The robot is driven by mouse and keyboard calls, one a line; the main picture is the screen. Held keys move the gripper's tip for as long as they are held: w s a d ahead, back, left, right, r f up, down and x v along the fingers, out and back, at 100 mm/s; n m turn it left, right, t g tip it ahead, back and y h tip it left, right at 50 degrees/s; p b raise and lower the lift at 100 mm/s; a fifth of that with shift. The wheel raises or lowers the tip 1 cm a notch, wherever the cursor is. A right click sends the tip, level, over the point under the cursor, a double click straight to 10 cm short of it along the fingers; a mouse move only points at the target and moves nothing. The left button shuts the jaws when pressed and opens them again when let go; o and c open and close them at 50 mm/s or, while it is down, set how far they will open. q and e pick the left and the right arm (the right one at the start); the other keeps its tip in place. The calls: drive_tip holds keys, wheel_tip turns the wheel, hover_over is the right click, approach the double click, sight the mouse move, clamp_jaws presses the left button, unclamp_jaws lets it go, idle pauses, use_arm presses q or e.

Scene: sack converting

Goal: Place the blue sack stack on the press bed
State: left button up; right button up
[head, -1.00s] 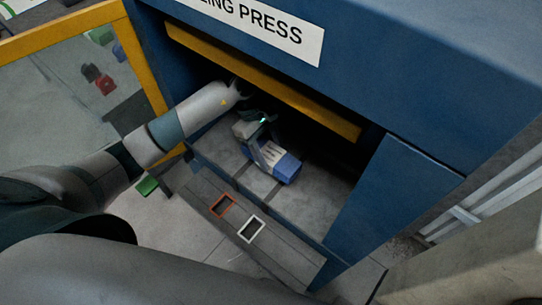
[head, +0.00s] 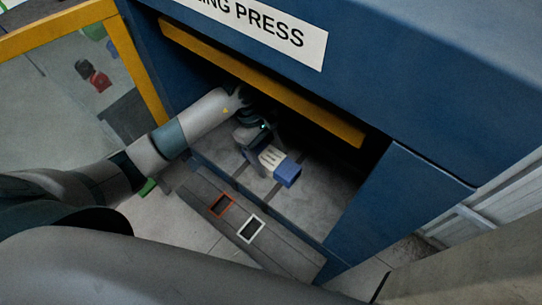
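The blue sack stack (head: 288,174) is inside the press opening, over the grey press bed (head: 322,193). Its right end is blue, and a pale striped part lies toward my gripper. It looks low on the bed, though its underside contact is hidden. My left gripper (head: 258,145) reaches in from the left and sits at the upper left end of the stack. Its fingers are dark and partly hidden, so I cannot tell whether they still touch the stack. My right gripper is out of view.
A yellow bar (head: 262,82) crosses the top of the opening above my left arm. The blue press wall (head: 395,205) bounds the right side. A front ledge (head: 275,255) carries an orange-framed and a white-framed panel. Bare bed lies right of the stack.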

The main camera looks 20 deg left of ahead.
sight(264, 152)
use_arm(q)
drive_tip(key=shift+r, duration=0.1)
drive_tip(key=shift+r+p, duration=0.2)
drive_tip(key=shift+p, duration=0.1)
drive_tip(key=p+v, duration=0.1)
drive_tip(key=v, duration=0.5)
drive_tip(key=shift+a+r+p, duration=0.1)
drive_tip(key=shift+r+p, duration=0.05)
drive_tip(key=shift+p, duration=0.15)
drive_tip(key=shift+a+r, duration=0.15)
drive_tip(key=shift+r, duration=0.3)
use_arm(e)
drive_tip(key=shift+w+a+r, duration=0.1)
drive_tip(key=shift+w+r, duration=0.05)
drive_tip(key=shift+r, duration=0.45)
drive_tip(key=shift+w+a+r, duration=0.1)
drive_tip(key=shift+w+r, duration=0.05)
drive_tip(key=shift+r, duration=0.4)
use_arm(q)
drive_tip(key=shift+f, duration=0.1)
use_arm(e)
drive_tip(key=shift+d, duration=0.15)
